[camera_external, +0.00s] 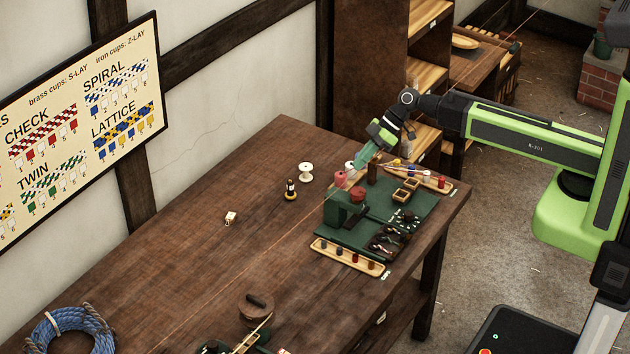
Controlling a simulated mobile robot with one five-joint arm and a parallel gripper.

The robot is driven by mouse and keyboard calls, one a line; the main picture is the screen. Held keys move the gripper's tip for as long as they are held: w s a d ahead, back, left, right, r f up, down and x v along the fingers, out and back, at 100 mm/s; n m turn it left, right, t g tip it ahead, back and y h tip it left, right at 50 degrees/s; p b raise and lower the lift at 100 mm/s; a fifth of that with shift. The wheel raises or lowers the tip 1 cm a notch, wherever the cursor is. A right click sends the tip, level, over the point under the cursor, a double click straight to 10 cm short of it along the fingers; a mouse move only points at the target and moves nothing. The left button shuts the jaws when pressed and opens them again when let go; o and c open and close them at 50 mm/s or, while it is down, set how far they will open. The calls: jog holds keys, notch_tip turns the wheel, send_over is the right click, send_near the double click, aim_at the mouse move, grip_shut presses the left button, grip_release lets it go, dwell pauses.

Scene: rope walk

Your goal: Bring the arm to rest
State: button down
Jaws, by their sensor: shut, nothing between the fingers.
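My gripper (361,166) is at the end of my green and black arm, which reaches in from the right. It points down and to the left, above the far part of the green work mat (417,200). Its fingers are shut with nothing between them. Pink and pale spools (341,179) stand close to the fingertips in this view. I cannot tell whether the fingers touch anything there.
A dark green block-like device (345,207) stands on the mat. Wooden trays (348,257) with small pieces lie along the mat's sides. A white spool (306,172) and a dark bobbin (291,190) stand left. Blue rope (75,335) lies front left. The table's middle is mostly clear.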

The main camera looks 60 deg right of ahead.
jog(key=s+d+f+m+g+h, duration=0.1)
jog(key=s+d+m, duration=0.4)
jog(key=d, duration=0.5)
jog(key=s+d+f+m+g+h+p, duration=0.1)
jog(key=s+d+m+g+h, duration=0.2)
jog(key=s+d+h, duration=0.3)
jog(key=s+d+m, duration=0.1)
jog(key=s+d, duration=0.1)
jog(key=d, duration=0.1)
jog(key=shift+s+d+f+m, duration=0.25)
jog(key=shift+s+d+m, duration=0.1)
jog(key=shift+d+m, duration=0.05)
dwell(1.1)
